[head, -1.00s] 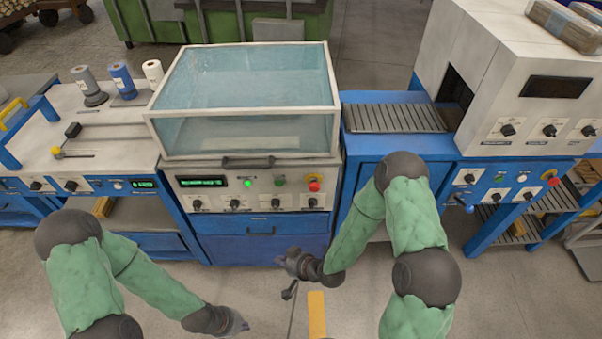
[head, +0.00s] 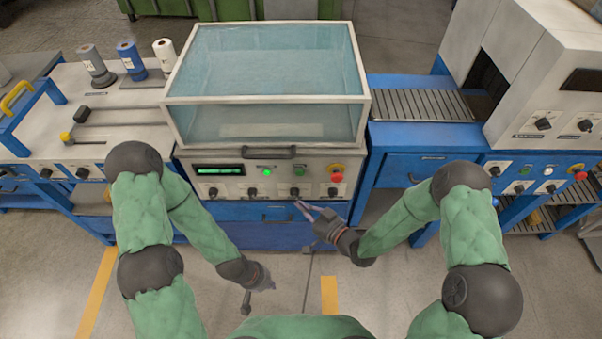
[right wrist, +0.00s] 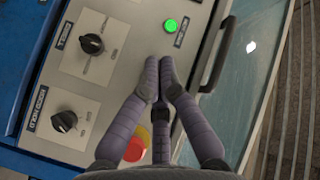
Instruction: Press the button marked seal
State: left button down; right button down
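The control panel (head: 225,170) is on the front of the glass-lidded machine. It has a lit green button (head: 267,172), a darker green button (head: 299,171), a red stop button (head: 337,177) and several black knobs. In the right wrist view the lit green button (right wrist: 171,25) has a small label (right wrist: 182,34), too small to read surely. My right gripper (head: 302,206) is before the panel's lower edge. In its wrist view its fingertips (right wrist: 160,62) are drawn together, empty, and overlap the panel below the lit button. My left gripper (head: 262,284) hangs low; its fingers are unclear.
The lid handle (head: 265,153) juts out above the buttons. The red stop button (right wrist: 135,148) is close to my right fingers in the wrist view. A roller conveyor (head: 420,105) is to the right, a bench with rolls (head: 130,58) to the left. Floor before the machine is clear.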

aim_at(300, 173)
jog(key=w+b, duration=0.1)
jog(key=w, duration=0.7)
jog(key=shift+w+b, duration=0.3)
jog(key=shift+w, duration=0.05)
dwell(1.3)
jog(key=shift+w, duration=0.4)
jog(key=shift+w+b, duration=0.35)
dwell(0.5)
jog(key=shift+s, duration=0.8)
jog(key=shift+s, duration=0.15)
